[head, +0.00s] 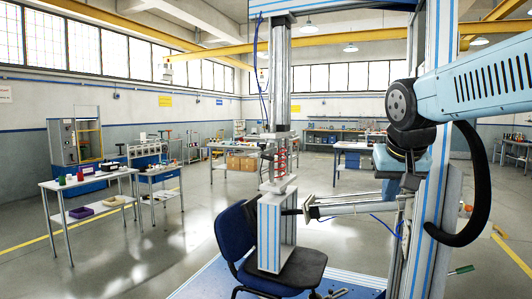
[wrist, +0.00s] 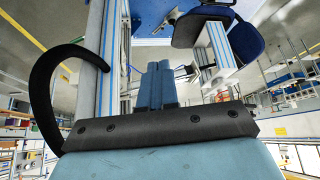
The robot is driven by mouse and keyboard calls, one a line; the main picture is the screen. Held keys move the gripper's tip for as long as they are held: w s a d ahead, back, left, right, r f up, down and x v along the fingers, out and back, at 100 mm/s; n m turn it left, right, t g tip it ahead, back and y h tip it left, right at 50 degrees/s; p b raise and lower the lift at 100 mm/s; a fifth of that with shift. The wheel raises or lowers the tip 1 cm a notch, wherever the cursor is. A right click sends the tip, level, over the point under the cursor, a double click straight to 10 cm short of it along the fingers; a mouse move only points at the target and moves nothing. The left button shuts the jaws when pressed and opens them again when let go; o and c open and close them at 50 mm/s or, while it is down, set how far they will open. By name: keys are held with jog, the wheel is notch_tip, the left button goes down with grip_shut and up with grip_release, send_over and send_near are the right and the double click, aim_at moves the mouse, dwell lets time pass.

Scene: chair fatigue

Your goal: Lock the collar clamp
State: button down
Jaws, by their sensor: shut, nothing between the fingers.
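I cannot pick out the collar clamp for certain; the parts of the test rig where it may sit are small and partly hidden. The rig has an upright actuator (head: 281,85) with a red spring (head: 282,158) above a tall block on a chair seat (head: 300,268). A horizontal cylinder (head: 355,208) reaches from the right-hand post towards the chair back (head: 235,229). My gripper (wrist: 157,66) shows in the wrist view with its two blue fingers together and nothing between them.
The rig's aluminium post (head: 428,150) stands close to my arm, and also shows beside the fingers in the wrist view (wrist: 108,70). A blue base plate (head: 210,283) lies under the chair. Workbenches (head: 92,184) stand at the left, with open floor between.

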jog(key=w+a+r+m+t, duration=0.1)
jog(key=w+a+r, duration=0.25)
jog(key=w, duration=0.55)
jog(key=w+a+r+h, duration=0.1)
jog(key=w+a+r, duration=0.25)
jog(key=w, duration=0.45)
jog(key=w+a+r+m+t, duration=0.1)
jog(key=w+a+r, duration=0.25)
jog(key=w, duration=0.55)
jog(key=w+a+m+t, duration=0.1)
jog(key=w+a, duration=0.6)
jog(key=a, duration=0.3)
jog(key=w+a+t+h, duration=0.1)
jog(key=w+a, duration=0.7)
jog(key=a, duration=0.2)
jog(key=shift+w+a+f+m+t, duration=0.2)
jog(key=shift+a+f+m+t, duration=0.1)
jog(key=shift+m+t, duration=0.1)
jog(key=shift+d, duration=0.1)
send_over(265, 158)
jog(key=s, duration=0.3)
notch_tip(265, 158, down, 6)
jog(key=f, duration=0.1)
jog(key=w+f, duration=0.1)
jog(key=f, duration=0.1)
jog(key=shift+w+d+f, duration=0.15)
jog(key=shift+w+d, duration=0.05)
